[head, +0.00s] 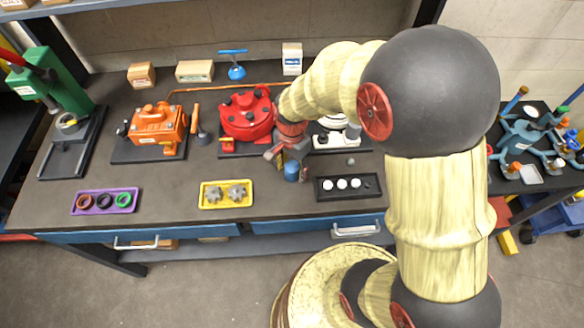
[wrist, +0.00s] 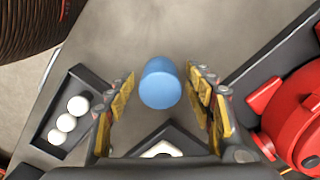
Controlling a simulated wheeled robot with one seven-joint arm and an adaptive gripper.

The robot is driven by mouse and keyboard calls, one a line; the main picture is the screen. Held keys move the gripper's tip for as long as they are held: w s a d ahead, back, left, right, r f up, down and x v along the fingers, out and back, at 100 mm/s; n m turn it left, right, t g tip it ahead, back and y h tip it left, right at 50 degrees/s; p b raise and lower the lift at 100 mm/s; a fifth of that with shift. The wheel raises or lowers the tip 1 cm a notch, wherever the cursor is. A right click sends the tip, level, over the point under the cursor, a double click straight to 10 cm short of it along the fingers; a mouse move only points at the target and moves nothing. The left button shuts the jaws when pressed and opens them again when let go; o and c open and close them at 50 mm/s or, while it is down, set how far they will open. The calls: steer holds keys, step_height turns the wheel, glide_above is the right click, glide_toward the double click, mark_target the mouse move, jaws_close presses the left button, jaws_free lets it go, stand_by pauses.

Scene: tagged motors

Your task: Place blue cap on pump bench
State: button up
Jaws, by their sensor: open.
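The blue cap (wrist: 160,83) is a short, plain blue cylinder. In the wrist view it sits between the two fingers of my gripper (wrist: 161,75), with a narrow gap on each side. In the head view the blue cap (head: 291,172) shows just below my gripper (head: 288,156), over the front middle part of the dark bench (head: 150,180). My gripper is open. The frames do not clearly show whether the cap's base rests on the bench. A red pump (head: 247,118) stands on the bench behind and left of my gripper.
A black tray with white balls (head: 326,193) is close on the right. A yellow tray with gears (head: 205,201) and a purple tray with rings (head: 80,208) lie at the front. An orange motor (head: 155,128) and a green press (head: 62,82) stand left. The bench middle-left is clear.

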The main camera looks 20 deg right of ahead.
step_height(320, 180, up, 12)
steer(key=p, duration=0.3)
step_height(320, 180, up, 11)
steer(key=n+t, duration=0.3)
steer(key=n, duration=0.3)
glide_above(292, 166)
steer(key=s, duration=0.5)
steer(key=s+r+n+t, duration=0.2)
steer(key=s+r+n, duration=0.4)
steer(key=s, duration=0.3)
steer(key=shift+n+t, duration=0.3)
steer(key=shift+a, duration=0.1)
